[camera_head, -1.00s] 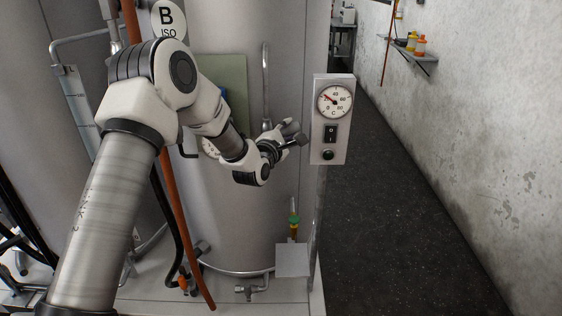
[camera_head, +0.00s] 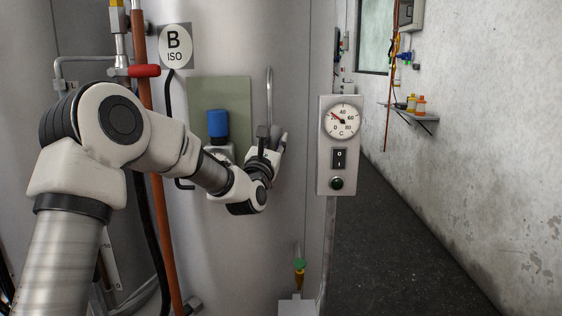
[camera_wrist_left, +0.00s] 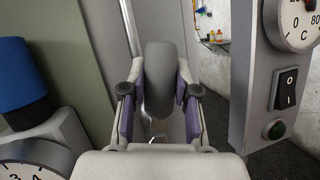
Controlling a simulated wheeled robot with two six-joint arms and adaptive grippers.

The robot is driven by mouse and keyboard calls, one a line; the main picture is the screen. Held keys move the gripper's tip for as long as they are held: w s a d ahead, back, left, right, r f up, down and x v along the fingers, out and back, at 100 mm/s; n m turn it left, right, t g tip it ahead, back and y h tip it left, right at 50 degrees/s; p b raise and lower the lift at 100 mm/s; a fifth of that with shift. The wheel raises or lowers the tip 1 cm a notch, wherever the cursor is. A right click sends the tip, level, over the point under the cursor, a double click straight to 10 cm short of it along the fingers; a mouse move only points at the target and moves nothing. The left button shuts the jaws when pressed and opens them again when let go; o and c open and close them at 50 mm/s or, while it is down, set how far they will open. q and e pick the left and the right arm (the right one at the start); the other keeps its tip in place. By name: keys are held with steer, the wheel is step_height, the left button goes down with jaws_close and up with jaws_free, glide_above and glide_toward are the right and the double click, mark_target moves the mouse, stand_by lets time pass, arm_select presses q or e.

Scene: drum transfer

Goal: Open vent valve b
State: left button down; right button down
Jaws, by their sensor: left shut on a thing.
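My left gripper (camera_head: 270,148) is in front of the tank marked B, just right of the green-grey panel. In the left wrist view its purple-padded fingers (camera_wrist_left: 157,100) are shut on a grey rounded handle (camera_wrist_left: 160,65). The handle (camera_head: 262,132) shows only partly in the head view. A red handle (camera_head: 143,71) sits on the pipework at upper left, away from the gripper. No label names the vent valve, so I cannot tell which handle is valve B. My right gripper is not in view.
A blue knob (camera_head: 218,124) stands above a dial left of the gripper. A control box (camera_head: 339,175) with a gauge, switch and green button is close on the right. The white round B ISO sign (camera_head: 174,44) is above. The floor (camera_head: 390,250) at right is clear.

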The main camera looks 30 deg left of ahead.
arm_select(q)
steer(key=shift+s+a+f+n+y+b, duration=0.1)
steer(key=shift+a+n+y+b, duration=0.15)
steer(key=shift+n+b, duration=0.25)
steer(key=shift+s+a+r+n+y+b, duration=0.1)
steer(key=shift+n+y+b, duration=0.2)
steer(key=shift+n+b, duration=0.15)
steer(key=shift+s+a+f+n+y+b, duration=0.1)
steer(key=shift+a+n+y+b, duration=0.15)
steer(key=shift+n+b, duration=0.25)
steer(key=shift+s+n, duration=0.1)
steer(key=shift+n, duration=0.25)
steer(key=shift+r, duration=0.2)
steer(key=shift+a, duration=0.1)
steer(key=c, duration=0.8)
jaws_free()
steer(key=shift+c, duration=0.2)
steer(key=v, duration=1.2)
